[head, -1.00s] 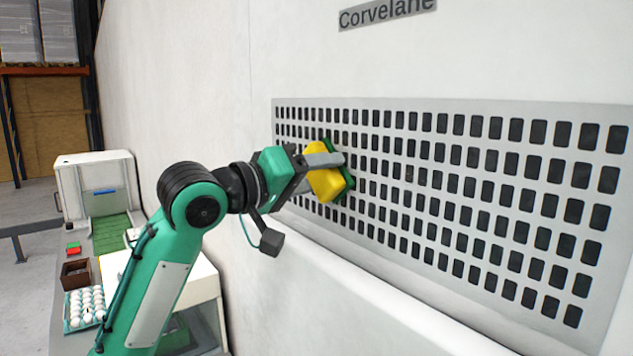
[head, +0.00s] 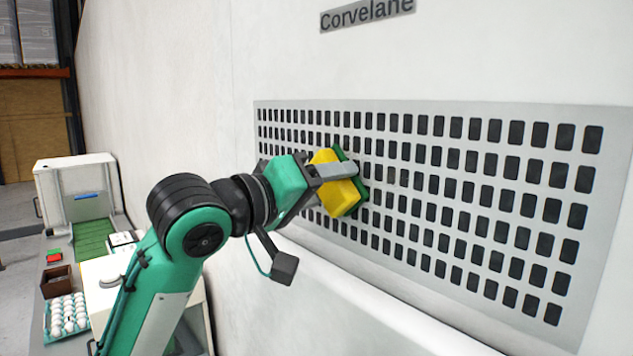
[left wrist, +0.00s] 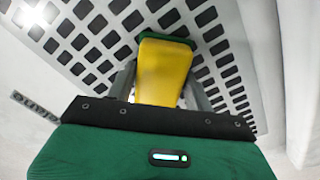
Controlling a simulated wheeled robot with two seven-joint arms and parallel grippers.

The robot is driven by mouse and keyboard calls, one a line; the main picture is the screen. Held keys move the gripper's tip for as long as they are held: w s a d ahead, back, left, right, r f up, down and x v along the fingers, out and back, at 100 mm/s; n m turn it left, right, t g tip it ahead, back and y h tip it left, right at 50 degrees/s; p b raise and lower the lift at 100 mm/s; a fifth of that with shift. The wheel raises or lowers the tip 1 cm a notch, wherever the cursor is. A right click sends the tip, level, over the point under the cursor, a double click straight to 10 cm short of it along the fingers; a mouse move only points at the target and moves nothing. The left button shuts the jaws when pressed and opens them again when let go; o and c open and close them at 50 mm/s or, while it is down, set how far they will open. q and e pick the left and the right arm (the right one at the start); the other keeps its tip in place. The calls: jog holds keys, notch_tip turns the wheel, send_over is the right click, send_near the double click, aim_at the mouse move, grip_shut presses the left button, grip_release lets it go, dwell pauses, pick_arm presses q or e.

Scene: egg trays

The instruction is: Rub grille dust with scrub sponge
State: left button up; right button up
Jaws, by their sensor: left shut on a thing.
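The grille (head: 450,190) is a light metal panel with rows of dark slots on the white wall. The scrub sponge (head: 329,190) is yellow with a green scouring side. My left gripper (head: 338,172) is shut on the sponge, with the green side turned to the grille's left part. In the left wrist view the sponge (left wrist: 163,70) sits between both fingers, its green edge at the slots of the grille (left wrist: 85,35). The sponge appears to touch the panel, though the contact itself is hidden. I cannot make out dust on the grille. My right gripper is not in view.
At the lower left are a white machine with a green belt (head: 92,240), a brown box (head: 57,278) and a tray of white eggs (head: 67,318). The wall right of the sponge is clear.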

aim_at(411, 199)
pick_arm(q)
jog(key=shift+s+d, duration=1.15)
jog(key=shift+s, duration=0.4)
jog(key=shift+s+d, duration=1.15)
jog(key=shift+s, duration=0.4)
jog(key=shift+s+d, duration=1.15)
jog(key=shift+s, duration=0.4)
jog(key=shift+a, duration=0.1)
jog(key=shift+a, duration=0.15)
jog(key=shift+v, duration=2.85)
jog(key=shift+s, duration=0.1)
jog(key=v, duration=0.3)
